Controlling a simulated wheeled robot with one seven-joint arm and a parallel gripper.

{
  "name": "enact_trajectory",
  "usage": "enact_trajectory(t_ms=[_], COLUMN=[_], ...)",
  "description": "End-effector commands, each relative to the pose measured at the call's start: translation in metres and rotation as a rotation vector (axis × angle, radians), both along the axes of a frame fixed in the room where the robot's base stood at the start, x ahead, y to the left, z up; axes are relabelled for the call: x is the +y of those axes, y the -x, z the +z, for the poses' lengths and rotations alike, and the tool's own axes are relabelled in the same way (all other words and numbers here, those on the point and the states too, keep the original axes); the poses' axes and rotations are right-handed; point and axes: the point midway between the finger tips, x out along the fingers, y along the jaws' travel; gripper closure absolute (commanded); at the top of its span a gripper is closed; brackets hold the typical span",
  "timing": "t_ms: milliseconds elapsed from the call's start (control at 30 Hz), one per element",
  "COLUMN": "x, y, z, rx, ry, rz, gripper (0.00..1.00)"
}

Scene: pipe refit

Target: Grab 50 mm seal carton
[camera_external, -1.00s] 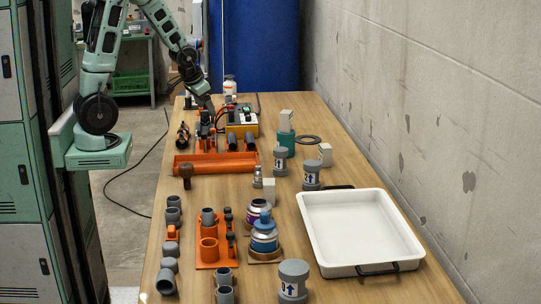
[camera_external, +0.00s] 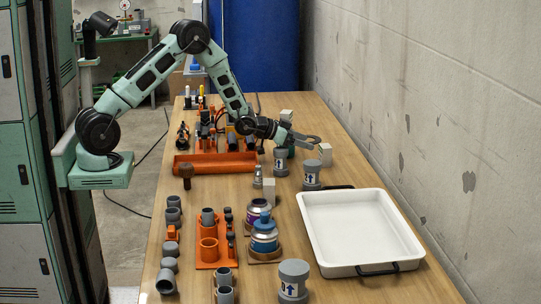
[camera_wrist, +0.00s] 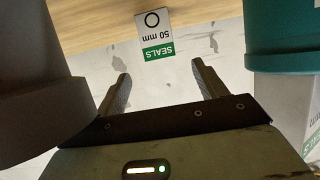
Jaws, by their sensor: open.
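The 50 mm seal carton (camera_wrist: 153,36) is a small white box with a green SEALS band, a ring mark and "50 mm". In the wrist view it appears upside down, ahead of and between the fingertips, with a gap to them. In the external view, a plain-looking white carton (camera_external: 325,155) near the wall side of the bench appears to be the same one; its label is unreadable there. My gripper (camera_external: 308,141) is open and empty, reaching toward it. In the wrist view the open fingers (camera_wrist: 161,75) also show.
A teal container (camera_wrist: 285,28) and another white SEALS carton (camera_wrist: 290,105) are close on the wrist view's right; a grey cylinder (camera_wrist: 35,90) is close on its left. Arrow-marked grey-capped pots (camera_external: 312,172) stand nearby. A white tray (camera_external: 360,222) lies in front.

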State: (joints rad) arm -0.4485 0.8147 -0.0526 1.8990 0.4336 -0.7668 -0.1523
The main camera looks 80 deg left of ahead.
Motion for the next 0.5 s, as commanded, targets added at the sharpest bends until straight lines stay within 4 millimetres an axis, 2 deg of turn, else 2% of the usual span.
enact_trajectory(t_ms=[100,200,333,500], x=[0.001,0.003,0.004,0.004], y=[-0.023,-0.038,-0.05,-0.054], z=[-0.01,-0.016,-0.021,-0.023], rx=[0.0,0.0,0.0,0.002], ry=[0.001,0.0,0.0,0.0], rz=[-0.002,-0.001,0.0,0.0], gripper=[0.29,0.29,0.29,0.29])
